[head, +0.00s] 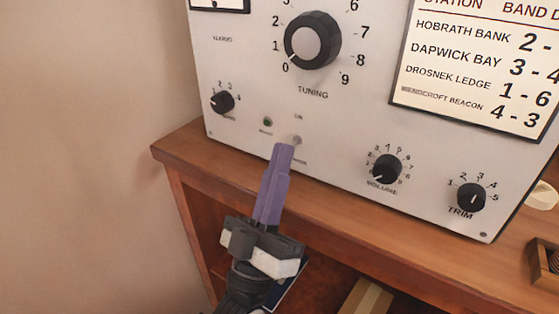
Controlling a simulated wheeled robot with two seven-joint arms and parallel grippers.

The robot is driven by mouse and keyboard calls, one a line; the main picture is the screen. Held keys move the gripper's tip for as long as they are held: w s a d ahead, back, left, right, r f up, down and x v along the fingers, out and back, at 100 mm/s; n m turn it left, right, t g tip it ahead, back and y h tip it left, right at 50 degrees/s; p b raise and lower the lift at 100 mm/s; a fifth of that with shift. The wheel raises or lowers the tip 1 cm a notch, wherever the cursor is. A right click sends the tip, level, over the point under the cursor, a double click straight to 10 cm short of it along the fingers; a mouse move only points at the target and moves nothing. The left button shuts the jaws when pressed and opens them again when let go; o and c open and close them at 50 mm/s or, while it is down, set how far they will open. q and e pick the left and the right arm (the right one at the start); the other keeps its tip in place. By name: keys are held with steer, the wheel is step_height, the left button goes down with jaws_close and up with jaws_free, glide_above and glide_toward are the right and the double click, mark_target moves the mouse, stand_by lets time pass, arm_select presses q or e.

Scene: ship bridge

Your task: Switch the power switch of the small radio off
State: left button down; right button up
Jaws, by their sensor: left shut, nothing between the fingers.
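The small radio (345,115) is a light grey panel standing on a wooden desk. Its power switch (297,139) is a small toggle low on the panel, under a faint "ON" label. A small dark greenish indicator (266,122) is to its left. My left gripper (284,148) comes up from below, shut and empty, its purple fingertips at or just below the switch. They hide the area under it, and I cannot tell whether they touch it or which way the lever points. My right gripper is not in view.
The panel also has a large tuning knob (312,40), a band knob (222,101), a volume knob (385,169) and a trim knob (471,196). A station card (480,75) is at upper right. The desk's front edge (350,232) runs below, over an open shelf.

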arm_select(q)
steer(key=b+v, duration=0.1)
steer(key=v, duration=0.9)
